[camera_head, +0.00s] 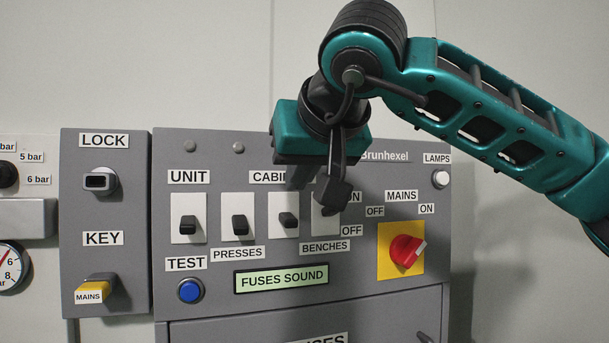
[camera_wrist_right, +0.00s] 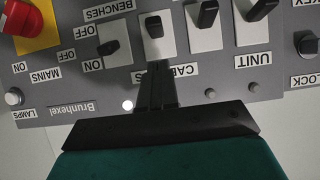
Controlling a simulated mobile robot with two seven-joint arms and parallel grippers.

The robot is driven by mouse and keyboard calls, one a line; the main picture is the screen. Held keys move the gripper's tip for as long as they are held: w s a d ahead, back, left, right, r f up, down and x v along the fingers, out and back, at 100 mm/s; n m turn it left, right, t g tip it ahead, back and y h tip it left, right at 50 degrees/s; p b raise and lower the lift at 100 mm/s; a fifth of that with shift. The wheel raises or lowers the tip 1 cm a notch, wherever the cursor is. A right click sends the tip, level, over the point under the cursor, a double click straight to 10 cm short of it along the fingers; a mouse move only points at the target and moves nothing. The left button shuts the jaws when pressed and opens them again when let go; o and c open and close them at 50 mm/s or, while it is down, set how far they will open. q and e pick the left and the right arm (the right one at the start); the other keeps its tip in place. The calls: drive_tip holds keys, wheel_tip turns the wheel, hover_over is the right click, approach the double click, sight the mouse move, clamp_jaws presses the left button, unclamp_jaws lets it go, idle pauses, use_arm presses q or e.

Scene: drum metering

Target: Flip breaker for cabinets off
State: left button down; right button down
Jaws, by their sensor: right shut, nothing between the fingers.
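The cabinets breaker (camera_head: 288,220) is the third of the switches in the row, a black lever on a white plate under a partly hidden "CABI…" label. It also shows in the wrist view (camera_wrist_right: 154,27). Its lever looks shorter than the unit and presses levers; its exact position is hard to tell. My right gripper (camera_head: 298,182) is shut and empty, pointing at the panel just above this breaker. In the wrist view its fingertips (camera_wrist_right: 157,66) lie close to the plate's upper edge; I cannot tell whether they touch. My left gripper is out of view.
The unit breaker (camera_head: 187,224) and presses breaker (camera_head: 239,225) are to the left. The benches breaker (camera_wrist_right: 108,47) is close on the right, partly covered by my wrist in the head view. A red mains switch (camera_head: 406,250) and blue test button (camera_head: 190,291) are nearby.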

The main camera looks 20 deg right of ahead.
drive_tip(key=r+v, duration=0.1)
drive_tip(key=v, duration=0.9)
drive_tip(key=shift+w+r+b, duration=0.2)
drive_tip(key=shift+r+b, duration=0.1)
